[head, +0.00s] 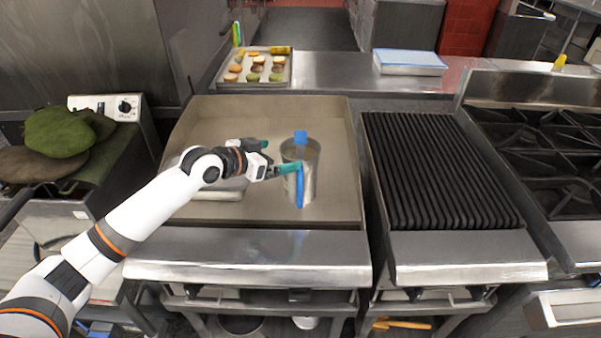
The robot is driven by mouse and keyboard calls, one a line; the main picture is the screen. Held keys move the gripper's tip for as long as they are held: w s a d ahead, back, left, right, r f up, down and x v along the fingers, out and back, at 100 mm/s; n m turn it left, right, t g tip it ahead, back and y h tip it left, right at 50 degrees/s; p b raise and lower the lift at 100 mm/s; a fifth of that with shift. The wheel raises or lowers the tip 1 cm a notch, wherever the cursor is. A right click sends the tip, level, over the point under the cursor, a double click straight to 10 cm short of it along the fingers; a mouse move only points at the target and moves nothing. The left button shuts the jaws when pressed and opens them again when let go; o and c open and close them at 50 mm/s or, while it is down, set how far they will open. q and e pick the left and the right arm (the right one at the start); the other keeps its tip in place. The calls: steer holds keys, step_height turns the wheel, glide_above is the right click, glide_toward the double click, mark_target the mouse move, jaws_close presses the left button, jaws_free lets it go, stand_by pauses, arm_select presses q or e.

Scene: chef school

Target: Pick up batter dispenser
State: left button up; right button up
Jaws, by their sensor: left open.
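The batter dispenser (309,185) is a silvery metal cylinder with a blue handle down its near side and a blue part at its top rim. It stands upright on the flat griddle (245,112). My left gripper (283,158) reaches in from the left with teal fingers. The fingers are open at the dispenser's left side, and the nearer one overlaps its upper front close to the handle. I cannot tell whether it touches. My right gripper is not in view.
A metal tray (223,192) lies on the griddle, partly behind my left arm. A ribbed grill (435,165) and burners (545,140) are at the right. A tray of round food items (241,77) and a blue-lidded container (409,62) stand at the back. The griddle's far part is clear.

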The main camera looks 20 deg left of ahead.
mark_target(310, 150)
arm_select(q)
steer(key=p+x, duration=0.1)
steer(key=x, duration=0.5)
steer(key=shift+w+d+p, duration=0.1)
steer(key=shift+p, duration=0.25)
steer(key=shift+w+d+f, duration=0.25)
steer(key=shift+w, duration=0.1)
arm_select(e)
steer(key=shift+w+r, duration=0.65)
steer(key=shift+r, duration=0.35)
arm_select(q)
steer(key=shift+a, duration=0.1)
steer(key=shift+c, duration=1.4)
steer(key=c, duration=1.5)
steer(key=shift+r, duration=0.25)
steer(key=shift+c, duration=0.8)
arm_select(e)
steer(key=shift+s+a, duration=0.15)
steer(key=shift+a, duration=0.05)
